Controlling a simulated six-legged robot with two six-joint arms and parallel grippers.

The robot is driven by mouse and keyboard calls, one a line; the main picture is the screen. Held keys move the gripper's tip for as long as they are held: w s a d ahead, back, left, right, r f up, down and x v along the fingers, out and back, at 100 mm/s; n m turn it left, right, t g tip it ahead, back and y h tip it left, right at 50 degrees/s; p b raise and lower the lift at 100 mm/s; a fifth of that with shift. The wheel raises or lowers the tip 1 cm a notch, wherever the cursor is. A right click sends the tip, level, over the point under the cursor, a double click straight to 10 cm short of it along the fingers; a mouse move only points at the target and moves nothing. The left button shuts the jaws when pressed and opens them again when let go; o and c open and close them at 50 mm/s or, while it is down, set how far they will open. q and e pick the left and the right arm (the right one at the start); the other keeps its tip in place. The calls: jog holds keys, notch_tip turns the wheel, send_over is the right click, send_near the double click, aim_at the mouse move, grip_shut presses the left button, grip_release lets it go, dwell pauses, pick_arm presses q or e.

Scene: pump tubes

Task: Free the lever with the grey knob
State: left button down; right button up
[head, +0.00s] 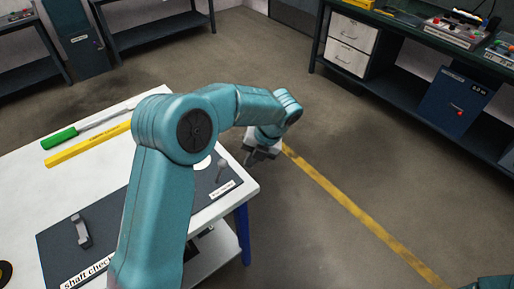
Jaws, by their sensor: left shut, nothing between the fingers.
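A small lever with a grey knob (221,164) stands up from the dark panel (60,245) near the right corner of the white table. A small white label lies beside its foot. My left arm crosses the panel and hides its middle. My left gripper (254,157) is just right of the knob in the picture, past the table's edge, apart from the knob as far as I can tell. It is shut and empty, and its fingertips are small and dark. My right gripper is out of view.
A grey bracket-like handle (82,231) sits on the panel's left part, near a "shaft check" label (88,274). A green-handled tool (60,139) and a yellow bar (85,147) lie at the table's back. Open floor lies to the right, before a dark workbench (400,45).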

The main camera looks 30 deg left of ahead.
aim_at(220, 172)
pick_arm(q)
jog(key=a, duration=0.1)
jog(key=s+a, duration=0.1)
jog(key=a, duration=0.1)
jog(key=shift+s+a+f+p, duration=0.25)
jog(key=shift+s+a+p, duration=0.05)
jog(key=shift+s+a, duration=0.1)
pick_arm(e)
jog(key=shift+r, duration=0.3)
pick_arm(q)
jog(key=shift+s+a, duration=0.1)
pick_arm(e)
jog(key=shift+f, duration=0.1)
